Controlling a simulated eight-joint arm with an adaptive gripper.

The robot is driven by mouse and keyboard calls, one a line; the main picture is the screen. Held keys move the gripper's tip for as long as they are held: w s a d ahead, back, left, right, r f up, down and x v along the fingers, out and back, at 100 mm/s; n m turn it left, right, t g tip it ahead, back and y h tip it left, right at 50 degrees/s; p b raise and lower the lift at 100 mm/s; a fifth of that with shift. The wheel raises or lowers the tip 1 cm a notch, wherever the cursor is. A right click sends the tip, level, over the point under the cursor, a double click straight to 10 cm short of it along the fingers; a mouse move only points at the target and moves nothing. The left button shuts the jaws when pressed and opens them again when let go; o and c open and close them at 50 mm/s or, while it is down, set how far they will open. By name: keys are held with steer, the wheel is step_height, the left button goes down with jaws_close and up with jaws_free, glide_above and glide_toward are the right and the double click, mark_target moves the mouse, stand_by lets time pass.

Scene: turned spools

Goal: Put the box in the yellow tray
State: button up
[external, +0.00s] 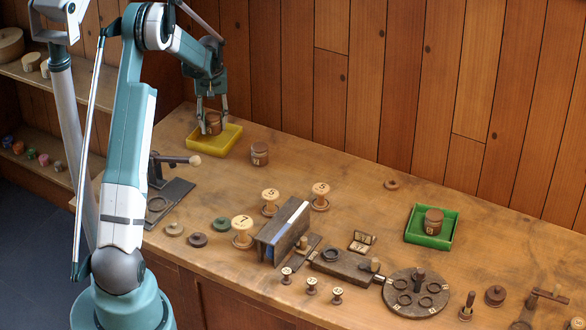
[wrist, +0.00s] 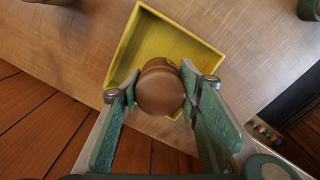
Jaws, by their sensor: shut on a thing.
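My gripper (external: 212,117) is shut on a small round brown lidded box (external: 214,127). The box also shows between the two green fingers in the wrist view (wrist: 160,92), with a finger on each side. The yellow tray (external: 204,146) lies at the far left end of the table. In the external view the box appears over the tray, within its outline. In the wrist view the tray (wrist: 168,42) lies beyond the box, which covers part of its lower side. I cannot tell whether the box touches the tray floor.
A similar brown box (external: 259,154) stands right of the yellow tray. Another (external: 433,221) sits in a green tray (external: 418,236). Wooden spools, discs and a dark holder (external: 283,231) occupy the front middle. A wooden wall (external: 350,80) runs behind the table.

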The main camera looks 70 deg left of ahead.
mark_target(214, 130)
steer(key=shift+f, duration=0.1)
steer(key=shift+f, duration=1.75)
steer(key=shift+f, duration=0.2)
steer(key=o, duration=0.9)
steer(key=shift+r, duration=0.25)
step_height(214, 130, up, 12)
steer(key=shift+f, duration=0.1)
